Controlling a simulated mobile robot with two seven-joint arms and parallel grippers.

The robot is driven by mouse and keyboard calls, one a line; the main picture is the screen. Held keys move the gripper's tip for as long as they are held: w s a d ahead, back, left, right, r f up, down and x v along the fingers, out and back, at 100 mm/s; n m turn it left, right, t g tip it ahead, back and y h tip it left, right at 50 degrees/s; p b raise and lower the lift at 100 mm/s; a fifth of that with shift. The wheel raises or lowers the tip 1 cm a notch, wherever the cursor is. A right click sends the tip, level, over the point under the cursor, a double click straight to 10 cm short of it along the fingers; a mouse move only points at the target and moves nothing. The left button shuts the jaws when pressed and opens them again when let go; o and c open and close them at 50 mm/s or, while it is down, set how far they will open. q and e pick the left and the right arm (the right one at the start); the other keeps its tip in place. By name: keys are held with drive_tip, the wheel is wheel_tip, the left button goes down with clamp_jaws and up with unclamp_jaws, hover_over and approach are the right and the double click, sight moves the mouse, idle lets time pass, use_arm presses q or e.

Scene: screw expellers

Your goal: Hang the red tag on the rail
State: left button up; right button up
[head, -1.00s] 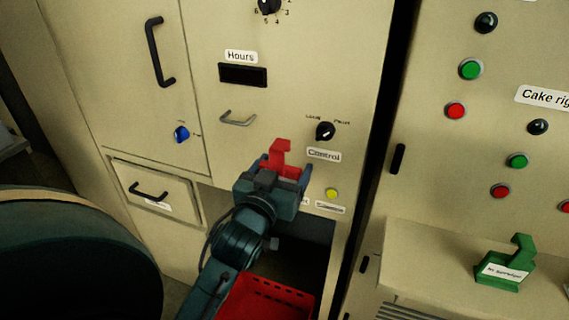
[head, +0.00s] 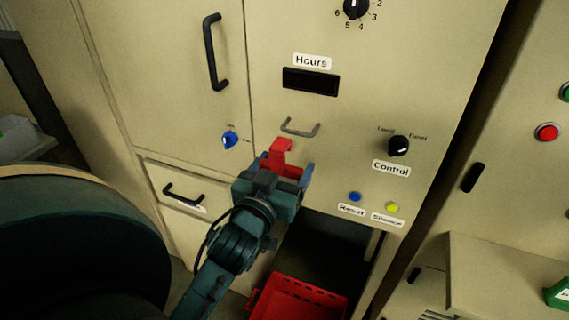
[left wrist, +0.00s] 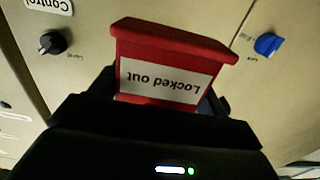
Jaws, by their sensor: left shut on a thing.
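The red tag (head: 282,157) is held in my left gripper (head: 284,176), with its hooked end pointing up. In the left wrist view the tag (left wrist: 172,55) shows a white label reading "Locked out", upside down in the picture. My left gripper is shut on it. The rail (head: 300,127) is a small grey bar handle on the cabinet front, below the "Hours" window. In the head view the tag's hook shows just below and left of the rail; whether they touch cannot be told. The rail is not made out in the left wrist view. My right gripper is not in view.
The black Control knob (head: 398,146) and the blue button (head: 355,197) and yellow button (head: 392,207) lie to the right. A blue knob (head: 230,140) is at the left. A red crate (head: 298,301) sits in the opening below. A green tag (head: 558,293) stands on the right-hand ledge.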

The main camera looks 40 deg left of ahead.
sight(302, 140)
use_arm(q)
drive_tip(key=shift+a, duration=0.2)
drive_tip(key=shift+b+x, duration=0.35)
drive_tip(key=shift+x, duration=4)
drive_tip(key=shift+w+f, duration=0.15)
drive_tip(key=shift+f, duration=0.1)
drive_tip(key=shift+f+b, duration=0.4)
drive_tip(key=shift+b, duration=0.05)
drive_tip(key=shift+f, duration=0.1)
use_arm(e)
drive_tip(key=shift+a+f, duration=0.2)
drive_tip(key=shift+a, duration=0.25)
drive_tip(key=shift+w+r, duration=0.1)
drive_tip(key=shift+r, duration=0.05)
